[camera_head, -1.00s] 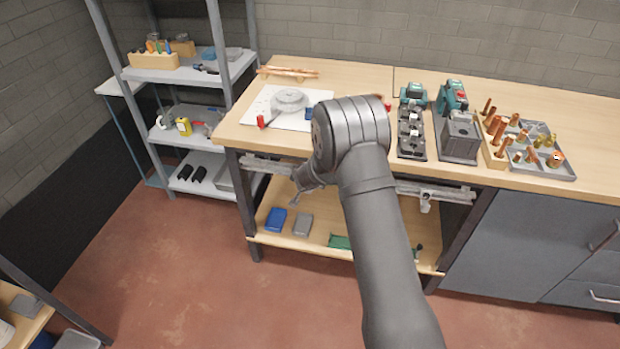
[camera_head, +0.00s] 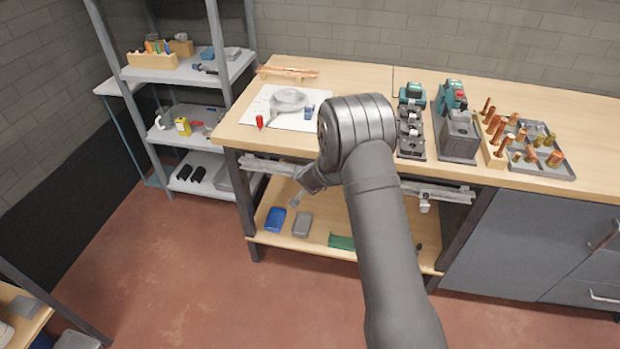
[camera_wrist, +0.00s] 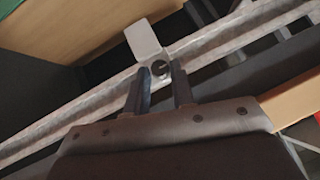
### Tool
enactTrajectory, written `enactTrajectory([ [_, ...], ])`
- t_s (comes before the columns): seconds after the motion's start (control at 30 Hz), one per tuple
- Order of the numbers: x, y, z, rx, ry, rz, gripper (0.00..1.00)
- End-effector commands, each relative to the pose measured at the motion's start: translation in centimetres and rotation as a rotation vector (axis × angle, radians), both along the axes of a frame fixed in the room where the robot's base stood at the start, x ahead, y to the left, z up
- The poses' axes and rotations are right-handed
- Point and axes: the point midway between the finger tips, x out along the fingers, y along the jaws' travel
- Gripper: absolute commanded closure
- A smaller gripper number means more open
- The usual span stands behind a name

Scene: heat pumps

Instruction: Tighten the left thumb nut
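In the wrist view a dark round thumb nut (camera_wrist: 158,69) sits at the base of a pale bracket plate (camera_wrist: 144,40) on a long metal rail (camera_wrist: 220,42). My gripper (camera_wrist: 160,74) has its two dark fingers apart, one on each side of the nut, with the tips close to it. I cannot tell whether they touch it. In the head view my arm covers the middle of the rail (camera_head: 270,165) under the bench front, and the left nut cannot be made out there. A second bracket (camera_head: 425,197) hangs on the rail right of my arm.
The workbench top (camera_head: 350,80) is above the rail. Below it, a wooden shelf (camera_head: 320,225) carries a blue box (camera_head: 275,219), a grey box (camera_head: 302,225) and a green part (camera_head: 341,242). Grey drawers (camera_head: 545,240) stand to the right. The floor in front is clear.

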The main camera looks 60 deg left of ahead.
Motion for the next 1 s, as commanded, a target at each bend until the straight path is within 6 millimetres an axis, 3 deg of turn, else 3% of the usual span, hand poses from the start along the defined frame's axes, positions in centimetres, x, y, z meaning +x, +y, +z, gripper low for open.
enactTrajectory([
  [0.03, 0.5, -0.1, 0.7, 0.009, -0.009, -0.009, 0.65],
  [0.4, -1.2, -2.5, 3.0, 0.004, -0.004, -0.003, 0.65],
  [1.0, -1.7, -3.0, 3.4, 0.001, -0.002, -0.001, 0.65],
])
